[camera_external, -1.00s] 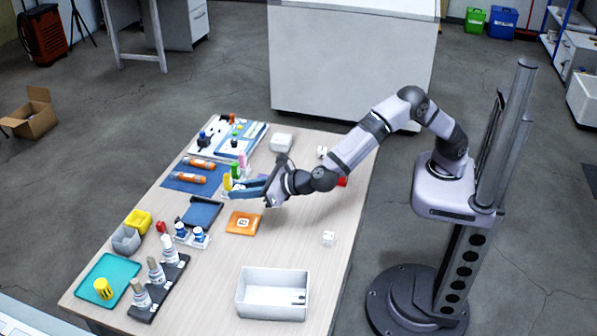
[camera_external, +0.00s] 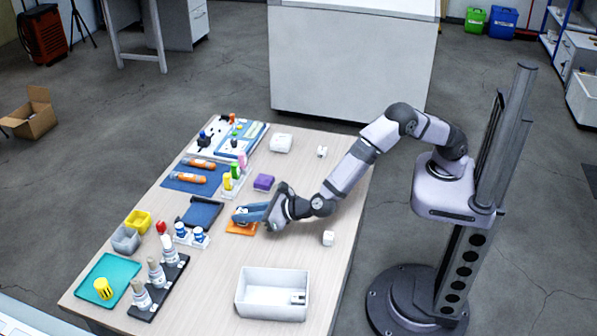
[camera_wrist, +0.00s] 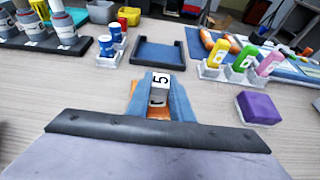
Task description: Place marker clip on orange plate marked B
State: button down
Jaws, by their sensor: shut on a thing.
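The orange plate (camera_external: 234,229) lies on the table, largely covered by my gripper (camera_external: 246,215). In the wrist view, orange edges of the plate (camera_wrist: 137,104) show beside and below the blue fingers. My gripper is shut on a small white piece with a "5" label, which looks like the marker clip (camera_wrist: 159,92). The clip is over the plate; I cannot tell whether it touches. The plate's B mark is hidden now. Yellow, green and pink markers stand in numbered white clips (camera_wrist: 238,75) at the right of the wrist view.
A purple block (camera_external: 264,182) lies behind the gripper. A blue tray (camera_external: 201,213) and blue-capped bottles (camera_external: 198,236) are to its left. The table between plate and bin is clear.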

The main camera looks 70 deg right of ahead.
jog(key=shift+f, duration=0.5)
jog(key=shift+f+b, duration=0.25)
jog(key=shift+b, duration=0.05)
jog(key=c, duration=1.6)
grip_release()
jog(key=shift+r, duration=0.15)
jog(key=shift+r+p, duration=0.15)
jog(key=shift+p, duration=0.2)
jog(key=b+v, duration=0.1)
jog(key=v, duration=1.1)
jog(key=shift+b, duration=0.35)
